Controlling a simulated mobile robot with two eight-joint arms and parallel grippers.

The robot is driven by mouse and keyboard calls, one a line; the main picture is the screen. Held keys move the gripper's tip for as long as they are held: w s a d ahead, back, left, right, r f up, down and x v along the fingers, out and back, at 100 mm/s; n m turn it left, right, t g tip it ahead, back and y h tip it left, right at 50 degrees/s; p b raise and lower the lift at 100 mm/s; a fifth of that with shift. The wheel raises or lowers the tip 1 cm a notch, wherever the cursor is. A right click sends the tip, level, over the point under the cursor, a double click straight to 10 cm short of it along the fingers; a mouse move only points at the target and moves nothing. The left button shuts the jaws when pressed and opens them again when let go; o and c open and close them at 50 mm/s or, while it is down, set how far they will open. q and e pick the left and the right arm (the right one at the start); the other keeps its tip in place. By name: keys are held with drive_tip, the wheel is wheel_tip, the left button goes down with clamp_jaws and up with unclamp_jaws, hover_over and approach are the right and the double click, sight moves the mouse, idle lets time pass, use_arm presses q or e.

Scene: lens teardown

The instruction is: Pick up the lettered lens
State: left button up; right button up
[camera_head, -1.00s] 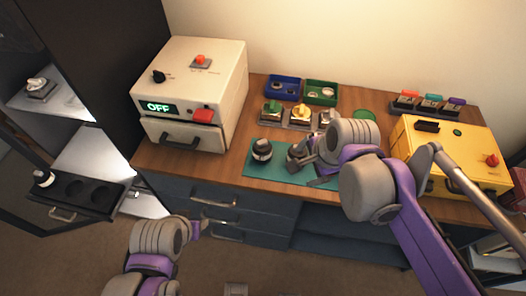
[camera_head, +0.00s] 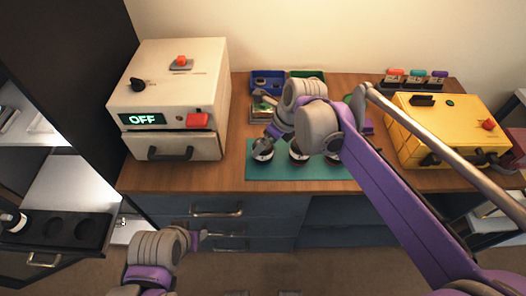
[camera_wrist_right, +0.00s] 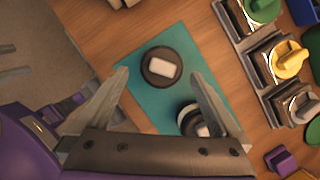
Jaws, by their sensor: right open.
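On the teal mat (camera_head: 258,174) stand dark round lens parts. One lens (camera_head: 262,153) is at the mat's left, partly under my right gripper (camera_head: 263,139); another (camera_head: 298,157) is just right of it. In the right wrist view, a dark round part (camera_wrist_right: 148,78) with a pale rectangular top lies between the spread fingers of my right gripper (camera_wrist_right: 158,76). A second dark part with a white ring (camera_wrist_right: 187,112) is partly behind the right finger. I cannot read any letters on them. My right gripper is open and empty. My left gripper (camera_head: 204,238) is low, before the drawers; its jaws are unclear.
A white box reading OFF (camera_head: 170,90) stands left of the mat, a yellow box (camera_head: 440,130) right. Blue (camera_head: 262,80) and green bins are behind. In the right wrist view, a row of coloured fixtures (camera_wrist_right: 287,60) flanks the mat. An open black drawer (camera_head: 30,240) is at left.

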drive_tip(key=x, duration=0.6)
drive_tip(key=shift+d+f+b, duration=0.2)
drive_tip(key=shift+f+b, duration=0.1)
drive_tip(key=shift+f, duration=0.15)
drive_tip(key=shift+c, duration=0.2)
drive_tip(key=c, duration=1.2)
